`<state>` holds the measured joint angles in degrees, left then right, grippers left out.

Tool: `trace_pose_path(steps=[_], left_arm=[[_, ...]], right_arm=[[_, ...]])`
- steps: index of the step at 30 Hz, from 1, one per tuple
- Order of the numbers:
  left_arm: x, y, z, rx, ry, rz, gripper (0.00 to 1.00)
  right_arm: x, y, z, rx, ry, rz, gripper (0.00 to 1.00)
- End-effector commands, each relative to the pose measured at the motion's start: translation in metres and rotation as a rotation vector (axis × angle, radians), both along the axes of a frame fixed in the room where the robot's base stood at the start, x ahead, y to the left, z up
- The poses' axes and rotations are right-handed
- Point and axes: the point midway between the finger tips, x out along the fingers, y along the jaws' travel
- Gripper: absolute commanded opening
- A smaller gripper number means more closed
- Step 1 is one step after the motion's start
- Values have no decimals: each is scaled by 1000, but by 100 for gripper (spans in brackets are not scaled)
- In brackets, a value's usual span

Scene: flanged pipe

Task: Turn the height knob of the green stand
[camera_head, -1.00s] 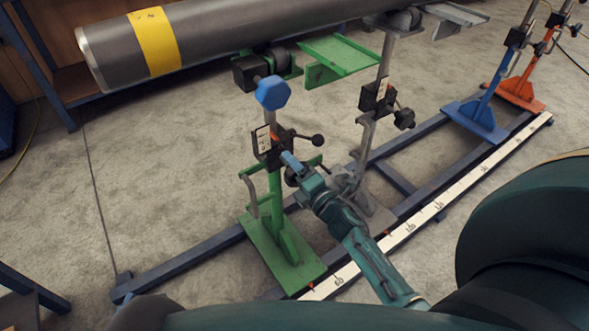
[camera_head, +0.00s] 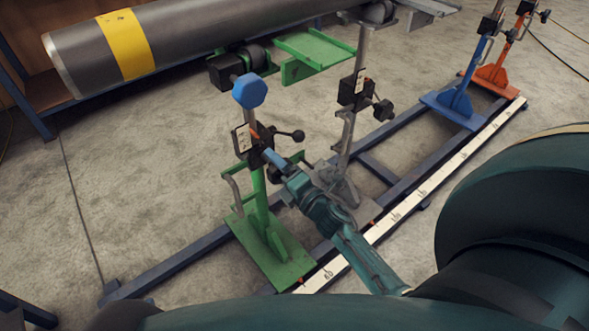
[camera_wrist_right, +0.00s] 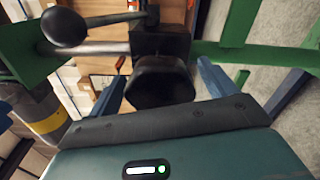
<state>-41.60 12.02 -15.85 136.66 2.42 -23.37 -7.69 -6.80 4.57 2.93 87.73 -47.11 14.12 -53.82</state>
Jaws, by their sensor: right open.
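The green stand (camera_head: 262,232) stands upright on the rail frame left of centre in the head view. Its black clamp block carries a white scale plate (camera_head: 242,139) and a lever with a black ball (camera_head: 298,135). My right gripper (camera_head: 274,160) reaches up to this block from the lower right. In the right wrist view the black height knob (camera_wrist_right: 160,82) sits between the two blue fingers of my open right gripper (camera_wrist_right: 160,88). Whether either finger touches the knob cannot be told. In the head view the gripper largely hides the knob. My left gripper is not in view.
A grey stand (camera_head: 345,150) is close by on the right. Blue (camera_head: 455,105) and orange (camera_head: 497,72) stands are farther right.

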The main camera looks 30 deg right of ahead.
Motion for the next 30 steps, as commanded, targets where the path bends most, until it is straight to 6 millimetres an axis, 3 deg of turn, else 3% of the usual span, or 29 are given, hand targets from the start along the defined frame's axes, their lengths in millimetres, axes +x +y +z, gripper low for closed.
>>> trace_pose_path(steps=[9,15,21,30], left_arm=[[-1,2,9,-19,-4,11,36],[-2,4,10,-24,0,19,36],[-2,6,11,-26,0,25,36],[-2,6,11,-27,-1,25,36]], right_arm=[[-69,-9,0,1,4,-1,84],[-104,-14,0,1,3,-1,84],[-119,-16,1,1,0,0,84],[-120,-17,0,0,-1,0,84]])
